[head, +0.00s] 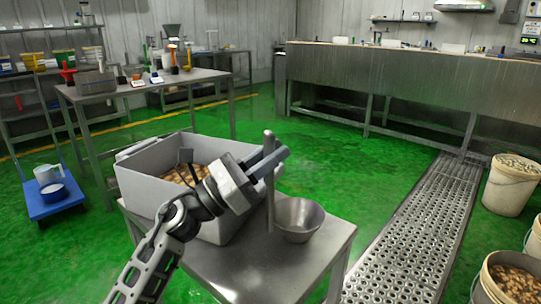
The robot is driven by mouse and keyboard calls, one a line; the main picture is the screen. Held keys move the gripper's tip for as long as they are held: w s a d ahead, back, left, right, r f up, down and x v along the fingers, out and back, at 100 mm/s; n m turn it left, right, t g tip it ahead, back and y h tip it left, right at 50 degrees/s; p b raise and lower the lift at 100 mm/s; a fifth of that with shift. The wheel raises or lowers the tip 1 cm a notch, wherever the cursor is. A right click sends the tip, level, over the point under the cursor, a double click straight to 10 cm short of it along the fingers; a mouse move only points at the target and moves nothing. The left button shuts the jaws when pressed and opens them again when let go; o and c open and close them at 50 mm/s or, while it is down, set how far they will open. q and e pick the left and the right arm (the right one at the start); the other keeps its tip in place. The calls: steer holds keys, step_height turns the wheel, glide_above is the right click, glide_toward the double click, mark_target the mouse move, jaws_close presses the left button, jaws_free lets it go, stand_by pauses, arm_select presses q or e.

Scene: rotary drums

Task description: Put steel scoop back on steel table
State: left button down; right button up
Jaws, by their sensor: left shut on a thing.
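The steel scoop has a round bowl (299,218) and a long upright handle (269,185). My left gripper (275,160) is shut on the upper part of the handle. The bowl is over the right part of the small steel table (240,277) in front of me. I cannot tell whether the bowl touches the tabletop. My left arm hides part of the table and of the bin beside the scoop. My right gripper is not in view.
A grey bin (142,190) with brown pieces stands on the small table's left part. A second steel table (150,86) with bottles and tools is farther back left. A perforated floor grate (410,235) and white buckets (510,190) are at right. Green floor lies clear between.

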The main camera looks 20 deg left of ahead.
arm_select(q)
steer(key=shift+f, duration=0.1)
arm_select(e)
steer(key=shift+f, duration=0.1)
arm_select(q)
steer(key=c, duration=1.3)
jaws_free()
steer(key=shift+o, duration=0.2)
steer(key=shift+s, duration=0.1)
steer(key=s+a+b, duration=0.1)
steer(key=s+a, duration=0.7)
steer(key=s, duration=0.1)
steer(key=shift+s+a+f, duration=0.15)
steer(key=shift+s+a, duration=0.1)
steer(key=shift+a, duration=0.15)
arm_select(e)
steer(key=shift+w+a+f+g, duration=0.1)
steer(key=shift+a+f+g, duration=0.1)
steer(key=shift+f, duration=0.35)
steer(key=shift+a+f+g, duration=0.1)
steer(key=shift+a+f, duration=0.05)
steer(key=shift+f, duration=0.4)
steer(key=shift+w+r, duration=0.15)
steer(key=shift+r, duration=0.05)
